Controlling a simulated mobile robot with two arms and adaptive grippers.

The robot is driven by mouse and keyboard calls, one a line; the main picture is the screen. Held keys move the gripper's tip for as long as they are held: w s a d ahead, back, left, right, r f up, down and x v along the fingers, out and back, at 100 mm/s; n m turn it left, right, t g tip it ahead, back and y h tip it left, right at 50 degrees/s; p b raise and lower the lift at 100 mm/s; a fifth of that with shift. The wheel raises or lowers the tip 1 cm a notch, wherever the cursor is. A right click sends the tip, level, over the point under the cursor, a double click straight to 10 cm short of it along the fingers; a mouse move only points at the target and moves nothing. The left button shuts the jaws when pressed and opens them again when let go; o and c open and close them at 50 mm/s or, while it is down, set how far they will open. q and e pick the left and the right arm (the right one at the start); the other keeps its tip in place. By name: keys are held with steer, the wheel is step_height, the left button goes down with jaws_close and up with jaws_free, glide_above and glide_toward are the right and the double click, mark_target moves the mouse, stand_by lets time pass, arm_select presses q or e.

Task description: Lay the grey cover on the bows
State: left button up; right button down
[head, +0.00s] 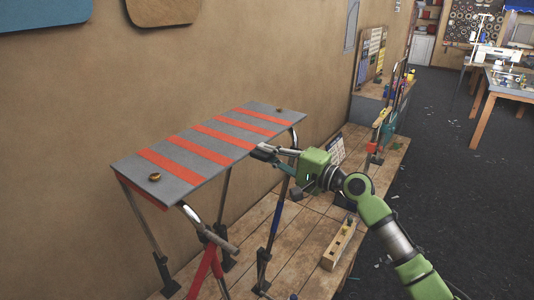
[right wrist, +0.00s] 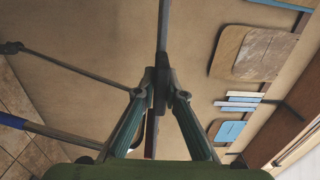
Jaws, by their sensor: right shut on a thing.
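The grey cover (head: 188,180) with orange-red cross stripes is spread flat over the bows in the head view, with a round brass-coloured fitting near each end. One silver bow end (head: 190,214) curves down from its near end, another (head: 297,138) from its far right corner. The cover hides the bow tops, so I cannot tell whether it touches them. My right gripper (head: 261,150) is shut on the cover's right long edge, near the middle. The right wrist view shows its fingers (right wrist: 159,88) closed on the cover (right wrist: 163,35), seen edge-on. My left gripper is not in view.
The bows' posts stand on a plank-topped bench (head: 292,232) against the tan wall. A wooden block with pegs (head: 339,243) and a rack of tools (head: 382,130) are at the right. The dark floor (head: 440,160) beyond is mostly clear.

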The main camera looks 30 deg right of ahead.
steer(key=shift+f+b, duration=0.8)
steer(key=shift+f, duration=0.2)
steer(key=c, duration=2)
jaws_free()
steer(key=shift+f, duration=0.1)
steer(key=v, duration=1.2)
